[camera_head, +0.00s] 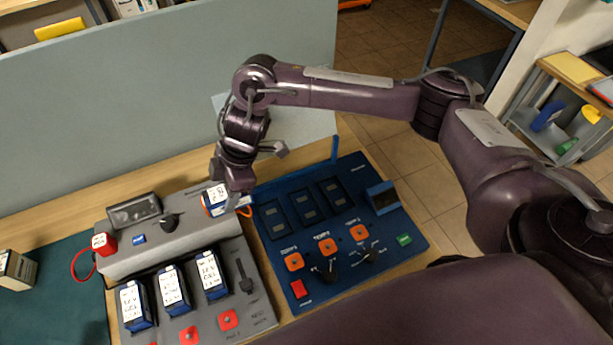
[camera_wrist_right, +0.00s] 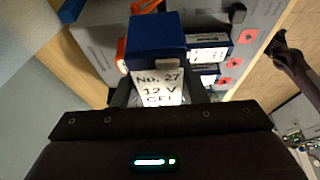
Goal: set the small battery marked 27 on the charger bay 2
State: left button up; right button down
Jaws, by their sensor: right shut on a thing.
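The small battery marked 27 (camera_wrist_right: 157,42) is blue with a white label reading "No. 27, 12 V" in the right wrist view. My right gripper (camera_head: 236,190) is shut on it. In the head view the battery (camera_head: 216,196) is partly hidden by the gripper, near the back right of the grey unit. The blue panel (camera_head: 407,222) to its right has three dark, empty rectangular bays; the middle bay (camera_head: 305,207) lies between the other two. Small print near the bays is hard to read. My left gripper is not in view.
The grey unit (camera_head: 172,247) holds three blue batteries with white labels, the middle one here (camera_head: 172,289). A red knob (camera_head: 103,243) with a red cable is at its left. A blue upright post (camera_head: 335,149) stands behind the panel. A grey partition (camera_head: 160,100) stands behind the table.

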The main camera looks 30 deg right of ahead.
jog(key=d+m, duration=0.1)
jog(key=m, duration=0.1)
jog(key=d+f+m+t, duration=0.1)
jog(key=d+m+t+p, duration=0.1)
jog(key=d+m, duration=0.1)
jog(key=shift+w+f+m+h, duration=0.2)
jog(key=shift+w+m+h, duration=0.05)
jog(key=shift+m+h, duration=0.05)
jog(key=shift+s+d+f+m+t+h+p, duration=0.35)
jog(key=shift+d+f+m+h, duration=0.55)
jog(key=shift+d+m, duration=1.3)
jog(key=shift+s+d+f+m+t+h+p, duration=0.2)
jog(key=shift+s+d+f+m+t+h, duration=0.3)
jog(key=shift+d+f+m, duration=1.25)
jog(key=shift+s+d+f+m+t+h+p, duration=0.3)
jog(key=shift+d+f+m+h, duration=0.4)
jog(key=shift+d+m, duration=1.9)
jog(key=f+b, duration=0.2)
jog(key=shift+d+f+n, duration=0.35)
jog(key=shift+f+b, duration=0.6)
jog(key=shift+b, duration=0.4)
jog(key=shift+s+r+p, duration=0.1)
jog(key=shift+s+p, duration=0.1)
jog(key=shift+p, duration=0.55)
jog(key=shift+f+b, duration=0.35)
jog(key=shift+f, duration=0.25)
